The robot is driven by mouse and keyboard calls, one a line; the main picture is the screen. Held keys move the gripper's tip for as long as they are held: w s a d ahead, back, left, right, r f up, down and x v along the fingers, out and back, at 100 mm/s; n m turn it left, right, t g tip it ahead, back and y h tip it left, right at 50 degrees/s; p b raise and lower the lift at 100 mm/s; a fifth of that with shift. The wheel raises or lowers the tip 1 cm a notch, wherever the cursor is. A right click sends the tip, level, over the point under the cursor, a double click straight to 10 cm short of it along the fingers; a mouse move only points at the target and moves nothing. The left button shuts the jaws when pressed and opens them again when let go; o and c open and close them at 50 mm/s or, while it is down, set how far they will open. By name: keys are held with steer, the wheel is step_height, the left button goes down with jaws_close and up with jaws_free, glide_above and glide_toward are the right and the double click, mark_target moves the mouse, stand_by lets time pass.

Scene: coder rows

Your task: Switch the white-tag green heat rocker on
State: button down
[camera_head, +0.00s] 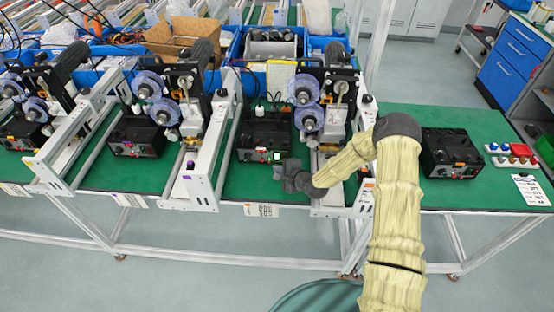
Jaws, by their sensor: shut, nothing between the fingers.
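A black coder box (262,132) stands on the green bench, in the middle of the view. A small bright green rocker (277,157) shows at the right of its front face, with a small red part (263,156) to its left. My gripper (284,176) is shut and empty, just below and in front of the green rocker in the picture. I cannot tell whether it touches the box. The rocker's position is too small to read. A pale patch shows at the left of the same front, but I cannot tell whether it is the white tag.
Similar black boxes stand to the left (137,136) and right (451,153). White rail frames (211,150) flank the middle station. Reels (308,118) hang over its right side. A tray of coloured knobs (511,155) lies at the far right. The floor in front is clear.

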steer(key=shift+s+r+p, duration=0.15)
steer(key=shift+s+p, duration=0.3)
steer(key=shift+s, duration=1.45)
steer(key=shift+s+d+r+n, duration=0.1)
steer(key=shift+d+r+n, duration=0.15)
steer(key=shift+r+n, duration=0.25)
steer(key=s+d+r+n+g+h, duration=0.3)
steer(key=s+d+r+n, duration=0.3)
steer(key=s+r, duration=0.6)
steer(key=s+d+r+n+g+h, duration=0.3)
steer(key=s+d+r+n+h, duration=0.2)
steer(key=s+d+r, duration=0.5)
steer(key=s+r+n, duration=0.2)
steer(key=shift+s+d+g, duration=0.15)
steer(key=shift+s+g, duration=0.25)
